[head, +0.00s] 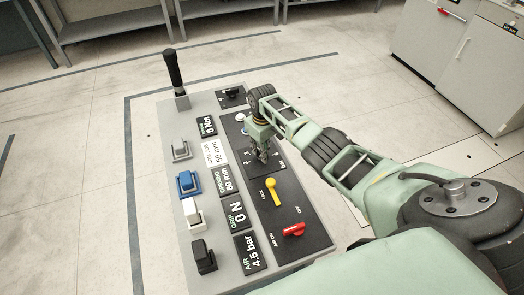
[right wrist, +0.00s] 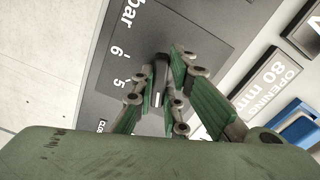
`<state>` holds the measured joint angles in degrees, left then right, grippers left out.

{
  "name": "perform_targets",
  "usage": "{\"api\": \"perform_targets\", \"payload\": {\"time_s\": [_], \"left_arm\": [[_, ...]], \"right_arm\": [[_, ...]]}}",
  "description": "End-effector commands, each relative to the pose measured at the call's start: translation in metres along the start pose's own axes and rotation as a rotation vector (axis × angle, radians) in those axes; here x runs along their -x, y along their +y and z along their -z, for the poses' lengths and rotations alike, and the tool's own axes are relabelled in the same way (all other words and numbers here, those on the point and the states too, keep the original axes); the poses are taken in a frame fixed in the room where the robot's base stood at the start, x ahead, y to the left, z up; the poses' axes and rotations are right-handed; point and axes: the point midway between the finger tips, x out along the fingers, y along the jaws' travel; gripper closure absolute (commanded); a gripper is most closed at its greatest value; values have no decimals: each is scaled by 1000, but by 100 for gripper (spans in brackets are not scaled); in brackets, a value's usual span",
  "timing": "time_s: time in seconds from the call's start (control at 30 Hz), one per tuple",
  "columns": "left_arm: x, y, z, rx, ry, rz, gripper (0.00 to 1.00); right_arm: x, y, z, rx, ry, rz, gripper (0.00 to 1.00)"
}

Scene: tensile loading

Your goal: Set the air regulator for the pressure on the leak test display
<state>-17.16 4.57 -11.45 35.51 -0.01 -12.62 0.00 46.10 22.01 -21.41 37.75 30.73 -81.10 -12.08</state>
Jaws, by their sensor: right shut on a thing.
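The air regulator knob (right wrist: 161,72) is dark with a small white mark, and sits on a dark panel with a bar scale; the numbers 5 and 6 show beside it. My right gripper (right wrist: 160,88) is shut on this knob, its green fingers on either side. In the head view my right gripper (head: 263,157) points down at the panel and hides most of the knob. The AIR display (head: 250,251) reads 4.5 bar. I cannot make out a display labelled leak test. My left gripper is not in view.
On the console (head: 222,275) are a yellow lock lever (head: 272,190) and a red air lever (head: 294,230), both close to my right gripper. Blue (head: 187,184), white and dark switches line the left side. A black-handled lever (head: 174,70) stands at the far end.

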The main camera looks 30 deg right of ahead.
Motion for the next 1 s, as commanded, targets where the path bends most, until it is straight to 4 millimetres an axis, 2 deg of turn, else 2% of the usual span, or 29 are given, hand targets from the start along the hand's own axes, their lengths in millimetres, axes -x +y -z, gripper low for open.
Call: {"api": "perform_targets", "payload": {"time_s": [0.4,0.97,1.0], "left_arm": [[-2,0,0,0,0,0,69],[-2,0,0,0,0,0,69],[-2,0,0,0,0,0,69]], "right_arm": [[1,2,1,195,2,-1,100],[2,2,2,225,4,-2,100],[2,2,2,225,4,-2,86]]}}
